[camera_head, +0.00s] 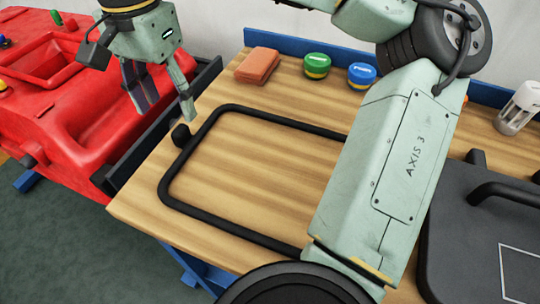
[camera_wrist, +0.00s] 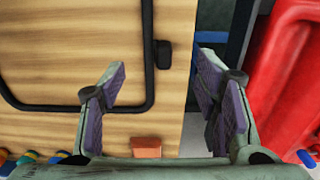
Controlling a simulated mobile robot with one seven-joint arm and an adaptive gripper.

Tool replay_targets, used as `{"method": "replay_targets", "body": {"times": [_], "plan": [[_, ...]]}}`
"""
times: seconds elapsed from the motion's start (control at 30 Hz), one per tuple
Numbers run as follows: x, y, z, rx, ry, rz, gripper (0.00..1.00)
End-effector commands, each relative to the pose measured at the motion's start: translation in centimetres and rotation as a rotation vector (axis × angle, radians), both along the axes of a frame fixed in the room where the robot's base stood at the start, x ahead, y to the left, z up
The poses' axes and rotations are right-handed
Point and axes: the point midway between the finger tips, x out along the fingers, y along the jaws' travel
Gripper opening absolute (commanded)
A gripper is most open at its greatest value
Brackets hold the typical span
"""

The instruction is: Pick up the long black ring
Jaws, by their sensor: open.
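The long black ring (camera_head: 167,178) is a rounded rectangular loop lying flat on the wooden table. In the head view my arm hides its right part. In the wrist view one long side of the ring (camera_wrist: 148,50) runs between my fingers' lines, with a corner near the left finger. A small black block (camera_head: 181,136) sits against or just beside the ring's left side; it also shows in the wrist view (camera_wrist: 163,54). My gripper (camera_head: 163,110) is open and empty, above the table's left edge near this block. The gripper (camera_wrist: 162,72) has purple-grey finger pads.
A red tank (camera_head: 90,135) stands left of the table, past a dark rail (camera_head: 165,130). An orange-brown block (camera_head: 257,66), a green tin (camera_head: 317,66) and a blue tin (camera_head: 362,76) line the table's back. A dark case (camera_head: 470,245) and a clear white-topped container (camera_head: 518,108) are at right.

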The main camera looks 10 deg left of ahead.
Motion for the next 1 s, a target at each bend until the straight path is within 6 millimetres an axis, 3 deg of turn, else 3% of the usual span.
{"method": "replay_targets", "body": {"times": [0.6,0.9,1.0], "plan": [[1.0,-0.5,-7.1,0.000,0.001,0.000,0.57],[1.0,-0.5,-7.8,0.000,0.000,-0.001,0.57],[1.0,-0.5,-7.8,0.000,0.000,-0.001,0.51]]}}
